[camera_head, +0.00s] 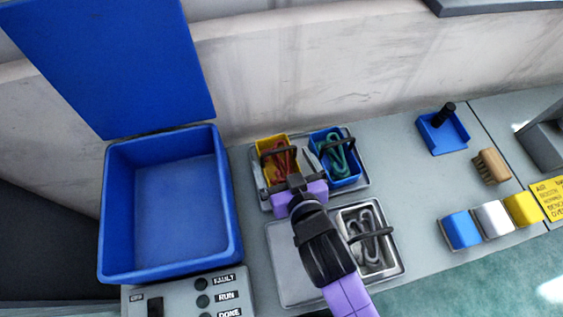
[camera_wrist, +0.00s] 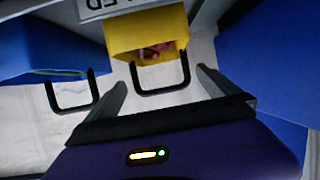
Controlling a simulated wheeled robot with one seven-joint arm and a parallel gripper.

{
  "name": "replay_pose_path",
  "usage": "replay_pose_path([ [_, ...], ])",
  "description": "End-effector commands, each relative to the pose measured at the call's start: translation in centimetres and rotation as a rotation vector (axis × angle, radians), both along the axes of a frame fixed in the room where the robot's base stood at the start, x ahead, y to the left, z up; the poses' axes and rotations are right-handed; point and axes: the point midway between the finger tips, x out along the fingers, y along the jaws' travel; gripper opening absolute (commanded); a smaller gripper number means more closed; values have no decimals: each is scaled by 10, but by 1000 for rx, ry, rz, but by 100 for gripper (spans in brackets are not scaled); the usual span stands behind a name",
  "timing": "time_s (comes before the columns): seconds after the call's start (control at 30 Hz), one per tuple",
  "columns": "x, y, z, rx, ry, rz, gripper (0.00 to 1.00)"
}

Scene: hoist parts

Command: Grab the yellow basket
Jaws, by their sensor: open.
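The yellow basket (camera_head: 268,153) stands on the back tray, at its left end, with red and orange items inside and a dark handle. In the wrist view the yellow basket (camera_wrist: 146,30) is ahead of my gripper, and its black U-shaped handle (camera_wrist: 160,90) reaches back between the fingers. My gripper (camera_head: 294,178) is open over the front of the basket, and its spread fingers also show in the wrist view (camera_wrist: 160,90). The fingers are apart and not closed on the handle. The arm hides part of the basket's front in the head view.
A blue basket (camera_head: 350,178) with green contents stands close to the right on the same tray. A grey basket (camera_head: 345,222) stands on the front tray (camera_head: 290,270). A large open blue bin (camera_head: 232,215) is at the left. A control box (camera_head: 180,300) is in front.

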Motion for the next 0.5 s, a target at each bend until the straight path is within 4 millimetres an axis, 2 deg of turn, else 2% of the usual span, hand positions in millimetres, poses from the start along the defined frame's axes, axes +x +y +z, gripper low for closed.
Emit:
replay_pose_path([
  [0.5, 50, 20, -22, 1, -2, 2, 100],
])
